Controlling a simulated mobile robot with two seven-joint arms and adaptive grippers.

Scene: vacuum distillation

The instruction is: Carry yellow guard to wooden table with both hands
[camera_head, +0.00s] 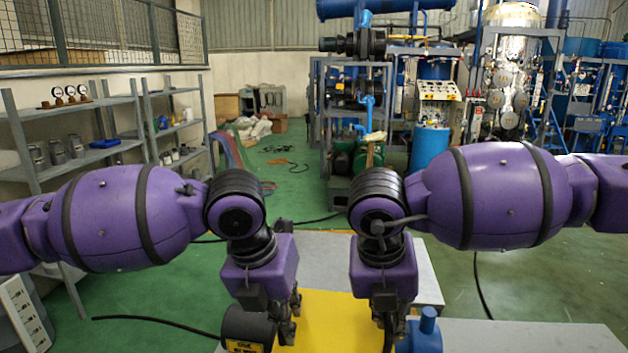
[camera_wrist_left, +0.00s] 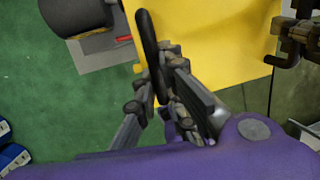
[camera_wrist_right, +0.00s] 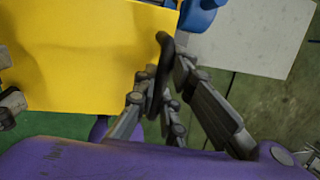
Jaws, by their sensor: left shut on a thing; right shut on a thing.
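The yellow guard (camera_head: 322,325) is a flat yellow panel low in the head view, between my two grippers. It also shows in the left wrist view (camera_wrist_left: 220,40) and the right wrist view (camera_wrist_right: 80,60). My left gripper (camera_head: 288,318) is shut on a black handle (camera_wrist_left: 148,40) at one edge of the guard. My right gripper (camera_head: 388,318) is shut on the matching black handle (camera_wrist_right: 162,60) at the opposite edge. The guard's near part is cut off by the head frame. I cannot make out a wooden table in these views.
A black cylinder with a yellow label (camera_head: 247,326) and a blue fitting (camera_head: 427,334) stand close beside the grippers. Pale grey surfaces (camera_head: 428,276) lie around the guard. Grey shelves (camera_head: 90,155) stand left. Blue process equipment (camera_head: 430,145) stands behind. Green floor (camera_head: 150,300) is partly clear, with cables.

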